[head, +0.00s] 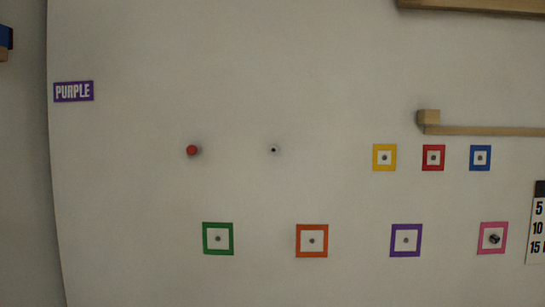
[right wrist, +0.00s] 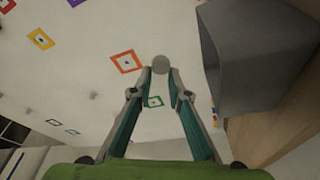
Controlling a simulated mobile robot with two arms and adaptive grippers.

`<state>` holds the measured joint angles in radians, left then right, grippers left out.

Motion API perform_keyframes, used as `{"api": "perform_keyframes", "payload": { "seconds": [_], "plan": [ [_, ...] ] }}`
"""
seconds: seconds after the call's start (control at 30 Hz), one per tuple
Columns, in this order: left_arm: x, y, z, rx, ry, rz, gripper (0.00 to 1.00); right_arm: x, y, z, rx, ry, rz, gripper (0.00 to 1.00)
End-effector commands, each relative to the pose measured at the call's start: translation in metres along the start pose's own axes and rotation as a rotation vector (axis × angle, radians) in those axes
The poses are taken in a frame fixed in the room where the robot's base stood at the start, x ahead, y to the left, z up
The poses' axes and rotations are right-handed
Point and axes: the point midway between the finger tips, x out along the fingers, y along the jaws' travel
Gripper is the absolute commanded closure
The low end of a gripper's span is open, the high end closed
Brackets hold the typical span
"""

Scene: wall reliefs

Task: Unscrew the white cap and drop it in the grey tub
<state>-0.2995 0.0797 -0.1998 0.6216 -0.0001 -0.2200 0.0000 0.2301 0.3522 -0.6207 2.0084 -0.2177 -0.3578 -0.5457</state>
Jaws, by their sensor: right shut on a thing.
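The white cap (right wrist: 161,64) shows as a pale round disc in the right wrist view, held at the fingertips of my right gripper (right wrist: 160,74). That gripper is shut on it. The grey tub (right wrist: 262,55) is a large dark grey box just right of the fingertips; its inside cannot be made out. The cap appears beside the tub, left of its wall in the picture. In the head view a small stud with a dark centre (head: 273,149) sticks out of the wall with no cap seen on it. Neither gripper shows in the head view.
The pale wall bears a red knob (head: 192,150), a purple sign (head: 74,91), several coloured square frames with studs, such as the green one (head: 218,239), and a wooden ledge (head: 485,131). A brown wooden surface (right wrist: 275,125) lies beside the tub.

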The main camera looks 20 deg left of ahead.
Motion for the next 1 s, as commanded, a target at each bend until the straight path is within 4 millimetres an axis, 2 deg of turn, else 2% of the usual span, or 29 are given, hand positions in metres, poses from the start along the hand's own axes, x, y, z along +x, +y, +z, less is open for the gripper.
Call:
{"api": "perform_keyframes", "payload": {
  "seconds": [0.07,0.1,0.17,0.57,0.67,1.0],
  "plan": [
    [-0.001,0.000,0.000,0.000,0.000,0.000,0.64,0.000,0.001,0.000,0.000,0.000,0.001,0.99],
    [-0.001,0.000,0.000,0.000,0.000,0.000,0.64,0.000,0.001,0.000,0.000,0.000,0.001,0.76],
    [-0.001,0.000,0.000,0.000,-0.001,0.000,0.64,0.000,0.001,0.000,0.000,0.000,0.000,0.64],
    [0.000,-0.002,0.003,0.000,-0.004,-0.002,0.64,-0.004,0.000,0.000,0.000,0.000,-0.001,0.64],
    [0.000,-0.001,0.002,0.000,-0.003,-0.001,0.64,-0.015,-0.001,0.001,0.001,-0.001,-0.002,0.64],
    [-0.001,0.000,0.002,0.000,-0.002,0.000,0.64,-0.082,-0.001,0.001,0.001,-0.002,-0.004,0.64]
  ]
}}
